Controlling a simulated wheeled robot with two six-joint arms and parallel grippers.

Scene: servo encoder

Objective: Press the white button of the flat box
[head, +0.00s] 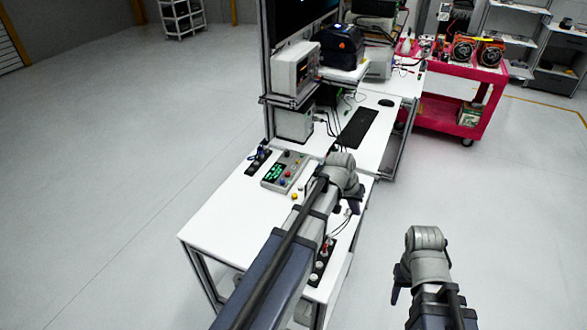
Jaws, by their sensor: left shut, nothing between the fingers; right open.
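A flat grey box (286,170) with a green display and several coloured buttons lies on the white table. A white button is too small to make out surely on it. A dark strip (318,262) at the table's right edge carries red, black and pale round knobs. My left arm reaches over the table between them. My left gripper (355,204) is to the right of the grey box, apart from it in the picture, and looks shut and empty; its fingertips are partly hidden. My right gripper (396,291) is open and empty over the floor, right of the table.
The white table (222,225) has bare room at its front left. A small yellow button (294,196) sits near the box. Behind are a white instrument (292,70) on a shelf, a black keyboard (358,127) and a red cart (440,110). Open floor lies left and right.

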